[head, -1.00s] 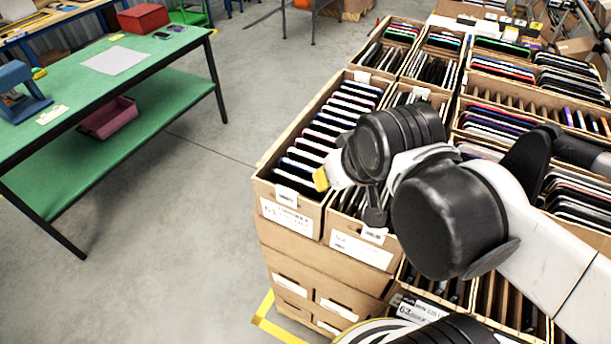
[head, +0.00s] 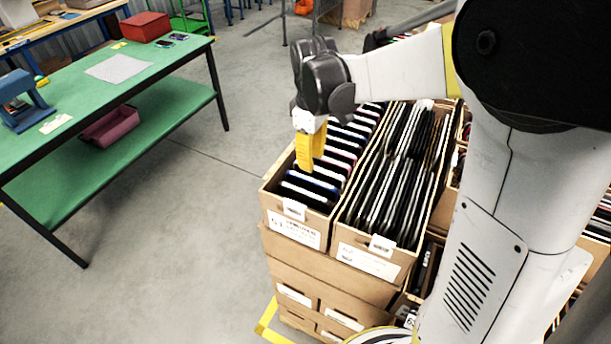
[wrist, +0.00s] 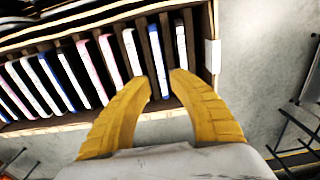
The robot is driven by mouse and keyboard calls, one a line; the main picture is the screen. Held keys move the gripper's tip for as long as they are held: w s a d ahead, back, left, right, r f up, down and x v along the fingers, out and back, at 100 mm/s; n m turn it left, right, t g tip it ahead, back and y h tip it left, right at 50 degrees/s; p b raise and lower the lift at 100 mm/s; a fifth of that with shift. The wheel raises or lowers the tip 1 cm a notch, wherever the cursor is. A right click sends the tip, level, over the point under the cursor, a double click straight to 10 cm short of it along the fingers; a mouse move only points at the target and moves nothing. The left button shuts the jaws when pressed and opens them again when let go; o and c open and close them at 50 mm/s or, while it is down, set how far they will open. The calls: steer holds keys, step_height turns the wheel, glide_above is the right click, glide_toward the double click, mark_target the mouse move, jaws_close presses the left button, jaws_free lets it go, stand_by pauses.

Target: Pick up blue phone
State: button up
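The blue phone (wrist: 157,60) shows in the wrist view as a blue-edged slab standing in a carton (wrist: 216,20), second from the end wall. A white-edged phone (wrist: 182,42) stands on its right and another white-edged one (wrist: 133,50) on its left. My gripper (wrist: 162,80) has two yellow fingers, open, with the tips on either side of the blue phone in the picture. I cannot tell how deep they reach or whether they touch.
A neighbouring carton (head: 350,241) packed with dark phones stands directly to the right, with more cartons beyond. Stacked cartons (head: 290,270) lie below. A green table (head: 75,110) stands to the left, with clear floor (head: 205,240) between.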

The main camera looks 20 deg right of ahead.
mark_target(312, 180)
step_height(312, 180, down, 8)
steer(key=shift+f+b, duration=0.1)
steer(key=shift+b, duration=0.65)
jaws_close()
